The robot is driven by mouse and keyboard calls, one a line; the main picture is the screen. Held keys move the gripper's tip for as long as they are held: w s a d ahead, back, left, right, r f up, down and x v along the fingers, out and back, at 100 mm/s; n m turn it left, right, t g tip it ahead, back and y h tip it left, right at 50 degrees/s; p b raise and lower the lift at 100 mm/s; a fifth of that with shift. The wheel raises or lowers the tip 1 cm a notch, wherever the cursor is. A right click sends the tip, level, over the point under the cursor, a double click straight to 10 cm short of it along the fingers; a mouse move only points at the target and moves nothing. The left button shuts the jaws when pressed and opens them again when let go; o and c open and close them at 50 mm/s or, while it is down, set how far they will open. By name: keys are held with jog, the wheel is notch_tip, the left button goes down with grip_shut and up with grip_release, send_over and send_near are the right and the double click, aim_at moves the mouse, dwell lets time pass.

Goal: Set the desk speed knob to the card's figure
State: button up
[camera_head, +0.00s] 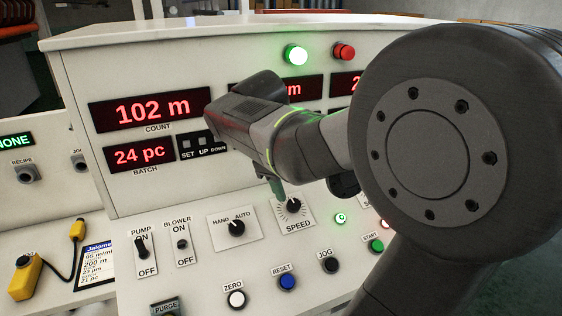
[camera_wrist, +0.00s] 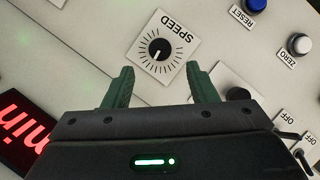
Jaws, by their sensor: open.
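The speed knob (camera_head: 294,205) is a small black dial on a white plate marked SPEED, on the sloping part of the desk. In the wrist view the speed knob (camera_wrist: 159,49) shows upside down, with a white pointer line and a ring of scale ticks. My gripper (camera_head: 277,190) is just above and beside the knob in the head view. In the wrist view my gripper (camera_wrist: 160,84) has its two green fingers apart, with nothing between them, and the knob lies beyond their tips. The card (camera_head: 97,262) lies at the lower left; its lines read about 95 m/min and 200 m, small and partly cut.
A HAND/AUTO switch (camera_head: 237,228) sits left of the knob. Blue RESET (camera_head: 288,282), white ZERO (camera_head: 237,299) and black JOG (camera_head: 331,265) buttons lie below. The count display (camera_head: 152,109) reads 102 m.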

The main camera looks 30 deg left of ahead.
aim_at(294, 203)
jog(key=v, duration=0.6)
jog(key=shift+r, duration=0.3)
jog(key=shift+f, duration=0.1)
jog(key=x, duration=1.3)
jog(key=shift+f, duration=0.35)
jog(key=shift+r, duration=0.15)
